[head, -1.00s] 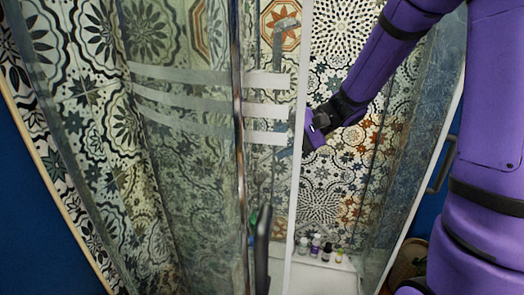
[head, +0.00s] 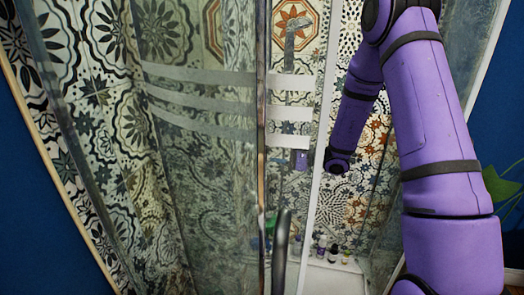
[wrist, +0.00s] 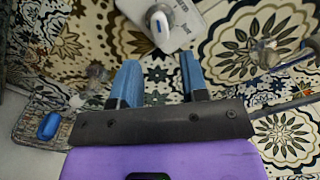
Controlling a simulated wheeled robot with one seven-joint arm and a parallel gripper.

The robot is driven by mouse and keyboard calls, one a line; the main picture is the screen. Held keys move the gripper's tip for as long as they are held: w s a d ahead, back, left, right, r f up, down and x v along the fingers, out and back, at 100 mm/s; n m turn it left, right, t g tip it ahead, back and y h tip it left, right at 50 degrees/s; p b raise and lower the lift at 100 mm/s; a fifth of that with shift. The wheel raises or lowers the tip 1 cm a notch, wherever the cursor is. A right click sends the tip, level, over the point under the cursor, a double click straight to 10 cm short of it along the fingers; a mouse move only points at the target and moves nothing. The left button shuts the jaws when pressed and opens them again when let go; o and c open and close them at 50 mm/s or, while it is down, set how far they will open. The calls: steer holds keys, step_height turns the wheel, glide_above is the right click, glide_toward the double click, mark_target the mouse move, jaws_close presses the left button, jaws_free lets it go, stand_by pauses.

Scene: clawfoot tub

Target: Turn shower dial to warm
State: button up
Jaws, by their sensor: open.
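In the wrist view my gripper (wrist: 158,70) is open, its two blue fingers apart with nothing between them. Just beyond the fingertips, a rounded knob (wrist: 159,22) with a white and blue face sits on a pale plate (wrist: 185,18) on the tiled wall; it looks like the shower dial. The fingers appear apart from it. I cannot read a warm mark or its setting. In the head view my purple gripper (head: 302,160) shows small behind the glass, its fingers unclear. I cannot make out the dial there.
The glass door's frame (head: 313,190) and handle (head: 281,245) stand left of my arm. Small bottles (head: 333,252) line the ledge below. In the wrist view, a metal fitting (wrist: 268,52) is at right and a dish with blue soap (wrist: 48,125) at left.

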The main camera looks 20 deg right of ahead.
steer(key=x, duration=0.6)
steer(key=shift+w+a, duration=0.2)
steer(key=shift+a, duration=0.2)
stand_by(0.3)
steer(key=c, duration=0.6)
steer(key=m, duration=1)
steer(key=shift+m, duration=0.4)
steer(key=shift+c, duration=0.2)
steer(key=o, duration=0.5)
steer(key=shift+m, duration=0.3)
steer(key=shift+o, duration=0.7)
steer(key=shift+d, duration=0.1)
